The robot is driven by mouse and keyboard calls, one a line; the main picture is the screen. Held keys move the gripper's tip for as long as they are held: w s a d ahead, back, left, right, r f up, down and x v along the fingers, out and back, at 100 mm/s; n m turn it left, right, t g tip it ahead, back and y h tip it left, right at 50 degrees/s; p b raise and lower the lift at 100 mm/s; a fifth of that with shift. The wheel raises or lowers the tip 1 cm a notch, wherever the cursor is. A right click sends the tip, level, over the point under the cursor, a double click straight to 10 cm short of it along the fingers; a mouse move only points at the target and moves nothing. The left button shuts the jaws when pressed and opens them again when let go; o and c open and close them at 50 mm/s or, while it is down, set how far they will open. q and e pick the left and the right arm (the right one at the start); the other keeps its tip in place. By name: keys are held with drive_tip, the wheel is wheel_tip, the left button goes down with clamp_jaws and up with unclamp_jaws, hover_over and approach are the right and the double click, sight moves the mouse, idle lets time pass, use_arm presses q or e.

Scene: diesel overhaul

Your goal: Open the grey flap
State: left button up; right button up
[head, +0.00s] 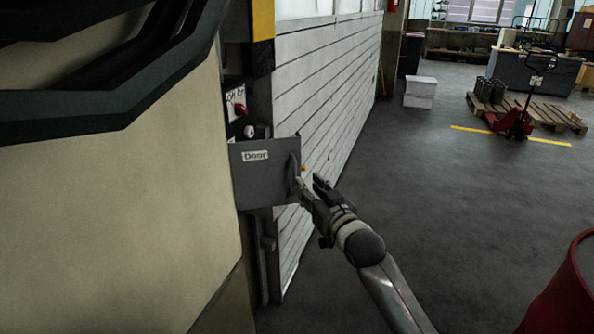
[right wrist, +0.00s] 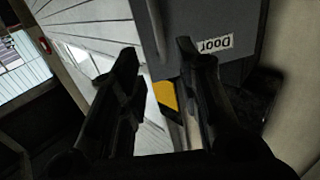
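The grey flap (head: 262,188) bears a white "Door" label and has an upright bar handle (head: 292,172) near its right edge. It is mounted beside the white slatted door. My right gripper (head: 309,182) is just right of the handle, its fingers apart. In the right wrist view the flap (right wrist: 195,18) is at the top, label upside down. The handle (right wrist: 156,28) appears between the lines of the two open fingers (right wrist: 158,50), slightly beyond their tips. I cannot tell whether a finger touches it. My left gripper is not in view.
A red button (head: 239,109) sits above the flap. A large cream surface (head: 130,210) fills the left. A red barrel (head: 568,295) stands at lower right. A red pallet jack (head: 513,120) and pallet are farther back. The floor between is clear.

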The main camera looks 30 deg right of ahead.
sight(295, 172)
drive_tip(key=w+p, duration=0.1)
drive_tip(key=w, duration=0.4)
drive_tip(key=shift+w+p, duration=0.3)
drive_tip(key=shift+w, duration=0.05)
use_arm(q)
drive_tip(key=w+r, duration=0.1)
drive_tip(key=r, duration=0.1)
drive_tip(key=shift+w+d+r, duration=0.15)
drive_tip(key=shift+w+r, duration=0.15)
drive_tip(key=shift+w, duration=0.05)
use_arm(e)
drive_tip(key=shift+w+d+f, duration=0.15)
drive_tip(key=shift+w, duration=0.95)
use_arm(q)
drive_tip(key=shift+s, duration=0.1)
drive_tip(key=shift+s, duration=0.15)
use_arm(e)
clamp_jaws()
